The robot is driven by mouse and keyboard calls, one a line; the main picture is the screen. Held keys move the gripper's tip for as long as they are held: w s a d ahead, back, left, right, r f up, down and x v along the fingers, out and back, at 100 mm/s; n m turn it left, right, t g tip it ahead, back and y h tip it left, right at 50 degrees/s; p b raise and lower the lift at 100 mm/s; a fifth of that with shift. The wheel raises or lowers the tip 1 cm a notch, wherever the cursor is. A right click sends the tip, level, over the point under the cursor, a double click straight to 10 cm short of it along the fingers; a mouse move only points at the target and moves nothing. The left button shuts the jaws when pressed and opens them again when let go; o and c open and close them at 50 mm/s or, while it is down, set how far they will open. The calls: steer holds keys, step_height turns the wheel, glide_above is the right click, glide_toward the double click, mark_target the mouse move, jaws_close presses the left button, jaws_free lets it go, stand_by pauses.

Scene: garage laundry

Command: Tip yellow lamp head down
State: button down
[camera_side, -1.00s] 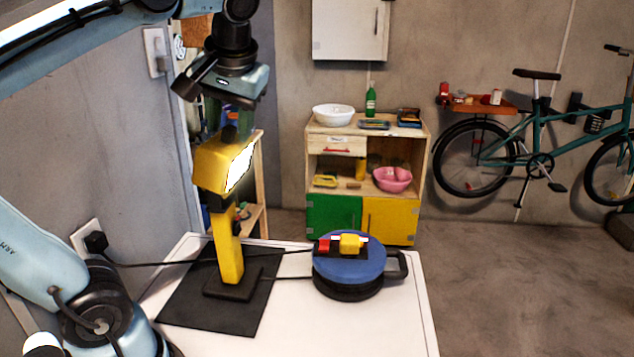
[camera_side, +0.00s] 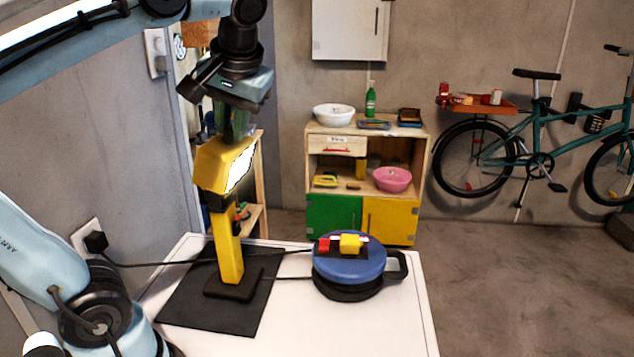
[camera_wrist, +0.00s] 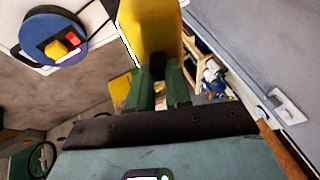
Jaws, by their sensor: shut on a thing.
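The yellow lamp (camera_side: 228,255) stands upright on a black base on a dark mat (camera_side: 190,298) on the white table. Its yellow head (camera_side: 215,165) sits on top of the stem, with its bright lit face turned right and partly downward. My gripper (camera_side: 230,135) points down from above at the head's top. In the wrist view, the fingers of my gripper (camera_wrist: 159,85) are shut on a small black part (camera_wrist: 158,67) at the lamp head (camera_wrist: 150,28). The fingers partly hide this part, and the side view does not show it clearly.
A blue cable reel (camera_side: 350,270) with red and yellow parts on top stands right of the lamp. Its black cable runs past the lamp stem to the wall socket (camera_side: 90,240). The white table (camera_side: 385,325) is bare at front right. A grey wall is close on the left.

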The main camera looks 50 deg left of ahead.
steer(key=shift+w+d+f, duration=0.2)
steer(key=shift+w+d, duration=0.1)
steer(key=shift+d, duration=0.05)
steer(key=shift+g+y, duration=0.3)
steer(key=shift+w+d+f, duration=1.25)
steer(key=shift+d+f, duration=0.1)
steer(key=shift+d, duration=0.1)
steer(key=c, duration=1)
jaws_free()
steer(key=shift+c, duration=0.2)
steer(key=v, duration=1.2)
